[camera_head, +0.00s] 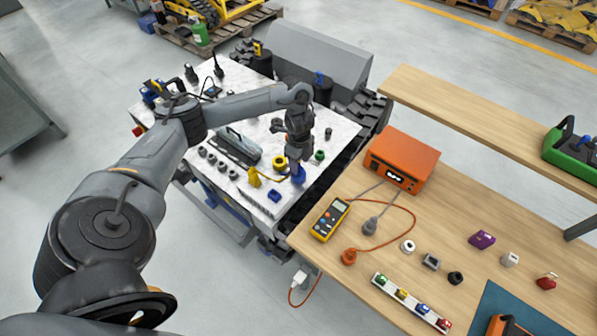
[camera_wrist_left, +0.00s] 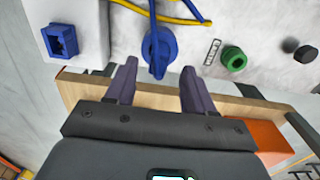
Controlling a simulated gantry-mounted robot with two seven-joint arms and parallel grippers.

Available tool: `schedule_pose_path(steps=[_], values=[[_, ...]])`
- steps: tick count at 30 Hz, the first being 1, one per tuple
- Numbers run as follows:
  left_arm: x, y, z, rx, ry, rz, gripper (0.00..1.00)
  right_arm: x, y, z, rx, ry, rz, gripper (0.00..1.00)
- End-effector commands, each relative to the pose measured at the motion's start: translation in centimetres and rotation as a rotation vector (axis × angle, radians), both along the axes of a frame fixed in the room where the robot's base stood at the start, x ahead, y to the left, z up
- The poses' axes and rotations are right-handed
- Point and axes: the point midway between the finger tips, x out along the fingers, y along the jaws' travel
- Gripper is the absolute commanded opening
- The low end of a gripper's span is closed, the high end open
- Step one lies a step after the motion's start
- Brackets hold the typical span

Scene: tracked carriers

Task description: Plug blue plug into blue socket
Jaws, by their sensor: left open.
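A round blue piece (camera_head: 299,176) sits near the right front edge of the white panel. In the left wrist view this round piece (camera_wrist_left: 158,46) has a blue stem or lead running up from it. A square blue piece (camera_head: 274,195) with a dark recess lies to its left; it also shows in the left wrist view (camera_wrist_left: 60,40). I cannot tell surely which is plug or socket. My left gripper (camera_head: 298,157) is over the round piece, which appears between its open, empty fingertips (camera_wrist_left: 159,68) in the left wrist view. My right gripper is not in view.
A yellow plug (camera_head: 254,178), a yellow ring (camera_head: 279,162) and a green round piece (camera_head: 319,155) are close by. A grey handled block (camera_head: 237,146) stands left. The wooden bench (camera_head: 380,275) at right holds an orange box (camera_head: 400,162) and a yellow meter (camera_head: 330,220).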

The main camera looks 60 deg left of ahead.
Motion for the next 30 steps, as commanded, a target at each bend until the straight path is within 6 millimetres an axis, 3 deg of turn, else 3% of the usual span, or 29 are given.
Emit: schedule_pose_path(steps=[8,17,27,30], values=[[-0.3,0.1,-3.6,0.000,0.002,0.000,0.53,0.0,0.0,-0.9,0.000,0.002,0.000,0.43],[-0.2,0.2,-4.0,0.001,0.001,-0.001,0.52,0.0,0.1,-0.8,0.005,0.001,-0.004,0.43],[-0.2,0.2,-3.9,0.001,0.001,-0.001,0.00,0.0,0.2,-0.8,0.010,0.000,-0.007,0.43],[-0.2,0.2,-3.9,0.001,0.000,0.000,0.00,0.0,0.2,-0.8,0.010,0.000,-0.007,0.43]])
